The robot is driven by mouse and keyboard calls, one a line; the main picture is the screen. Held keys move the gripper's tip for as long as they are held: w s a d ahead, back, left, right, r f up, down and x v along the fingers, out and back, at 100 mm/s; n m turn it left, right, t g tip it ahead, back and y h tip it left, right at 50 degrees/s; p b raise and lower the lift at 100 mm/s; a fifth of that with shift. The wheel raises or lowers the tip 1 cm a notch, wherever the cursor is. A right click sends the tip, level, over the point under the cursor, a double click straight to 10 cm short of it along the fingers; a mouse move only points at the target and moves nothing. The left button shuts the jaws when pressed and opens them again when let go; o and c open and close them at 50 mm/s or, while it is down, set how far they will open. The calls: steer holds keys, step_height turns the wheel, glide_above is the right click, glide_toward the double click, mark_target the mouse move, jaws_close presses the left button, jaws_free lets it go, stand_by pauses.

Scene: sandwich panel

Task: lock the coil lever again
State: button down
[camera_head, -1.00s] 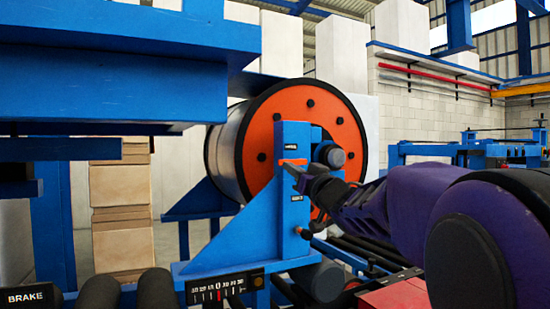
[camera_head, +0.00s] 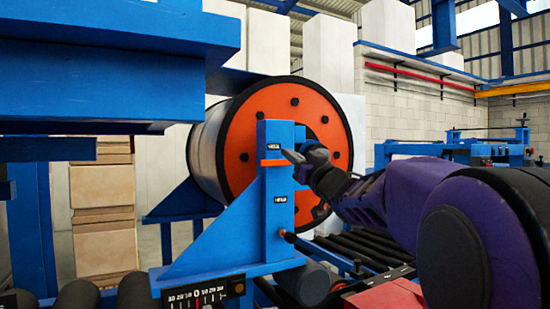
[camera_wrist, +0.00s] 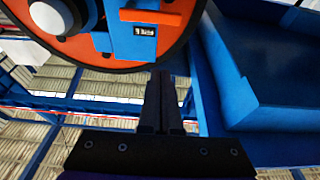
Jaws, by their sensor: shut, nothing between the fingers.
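The coil lever (camera_head: 273,162) is a short orange bar lying level across the front of the blue post (camera_head: 278,215), between an upper and a lower small dark label. It also shows in the wrist view (camera_wrist: 150,17) at the top, beside one label (camera_wrist: 145,31) too small to read surely. The coil (camera_head: 212,140) with its orange, black-rimmed face stands behind the post. My gripper (camera_head: 287,156) is shut and empty, just right of the lever's right end. In the wrist view, my closed fingertips (camera_wrist: 163,76) are below the lever, with a visible gap.
A blue overhead frame (camera_head: 110,60) fills the upper left. A scale plate (camera_head: 200,295) and dark rollers (camera_head: 75,299) are at the lower left. More rollers (camera_head: 355,248) run to the right of the post. A blue beam (camera_wrist: 265,70) is close on the right in the wrist view.

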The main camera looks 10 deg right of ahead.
step_height(320, 180, up, 3)
steer(key=p, duration=0.2)
glide_above(273, 163)
steer(key=s, duration=0.2)
steer(key=shift+s+a+f+b, duration=0.15)
steer(key=shift+f+b, duration=0.45)
steer(key=shift+f, duration=1.4)
